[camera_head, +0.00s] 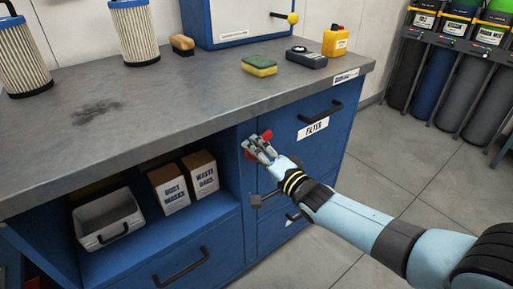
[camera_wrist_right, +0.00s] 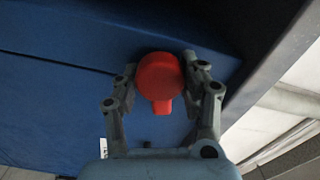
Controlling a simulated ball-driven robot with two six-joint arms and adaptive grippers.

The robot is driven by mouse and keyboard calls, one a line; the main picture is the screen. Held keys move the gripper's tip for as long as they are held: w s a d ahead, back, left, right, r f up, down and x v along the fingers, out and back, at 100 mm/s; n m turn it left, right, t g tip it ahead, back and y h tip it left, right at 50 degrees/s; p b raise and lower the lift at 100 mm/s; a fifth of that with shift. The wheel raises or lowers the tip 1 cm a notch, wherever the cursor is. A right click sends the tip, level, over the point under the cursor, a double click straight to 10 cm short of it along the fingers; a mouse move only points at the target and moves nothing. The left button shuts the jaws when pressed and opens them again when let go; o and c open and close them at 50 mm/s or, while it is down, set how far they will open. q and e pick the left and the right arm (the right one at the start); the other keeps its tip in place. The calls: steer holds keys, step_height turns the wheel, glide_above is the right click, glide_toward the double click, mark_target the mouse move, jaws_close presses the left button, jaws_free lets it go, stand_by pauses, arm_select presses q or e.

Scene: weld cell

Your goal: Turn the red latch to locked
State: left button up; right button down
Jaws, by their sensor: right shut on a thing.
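The red latch (camera_wrist_right: 158,78) is a round knob with a short tab, on the blue cabinet front. In the wrist view its tab points toward the gripper's palm. In the head view the red latch (camera_head: 266,136) shows partly behind the fingers, at the upper left of the drawer labelled "FILTER". My right gripper (camera_head: 258,148) is at the latch. In the wrist view the right gripper (camera_wrist_right: 162,82) has a finger on either side of the red knob and is shut on it. My left gripper is not in view.
The blue cabinet has a grey worktop (camera_head: 190,95) just above the gripper. A black drawer handle (camera_head: 320,111) sticks out to the right of the latch. An open shelf to the left holds a grey bin (camera_head: 106,218) and two boxes. Gas cylinders (camera_head: 445,75) stand at the right.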

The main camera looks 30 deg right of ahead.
steer(key=shift+f+m+p, duration=0.1)
steer(key=shift+m+p, duration=0.25)
steer(key=shift+m, duration=1.55)
steer(key=c, duration=0.7)
jaws_free()
steer(key=s, duration=0.8)
steer(key=s+d, duration=0.1)
steer(key=s, duration=0.3)
